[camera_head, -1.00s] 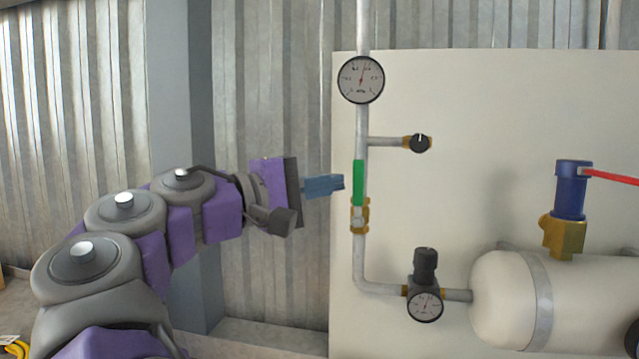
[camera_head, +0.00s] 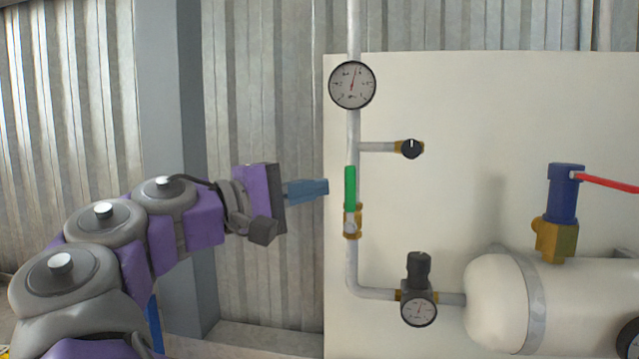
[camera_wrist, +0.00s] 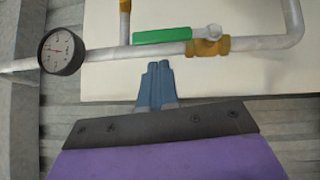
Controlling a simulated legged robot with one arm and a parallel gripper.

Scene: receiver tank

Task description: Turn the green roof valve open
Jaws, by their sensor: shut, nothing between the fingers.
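The green valve handle (camera_head: 350,188) stands upright, in line with the vertical pipe, above its brass valve body (camera_head: 352,221). In the wrist view the green handle (camera_wrist: 162,36) lies along the pipe, with the brass body (camera_wrist: 208,47) at its right end. My gripper (camera_head: 326,187) is left of the handle at about its height, with a small gap in the head view. In the wrist view my gripper's blue fingers (camera_wrist: 159,66) are together and empty, pointing at the pipe just below the handle. I cannot tell the exact depth gap.
A round gauge (camera_head: 352,85) sits on the pipe above, and a black knob (camera_head: 411,149) is on a side branch. A regulator with a gauge (camera_head: 418,300) leads to the cream tank (camera_head: 490,302). A blue valve with a red lever (camera_head: 590,181) stands above the tank. A pale panel (camera_head: 460,90) is behind.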

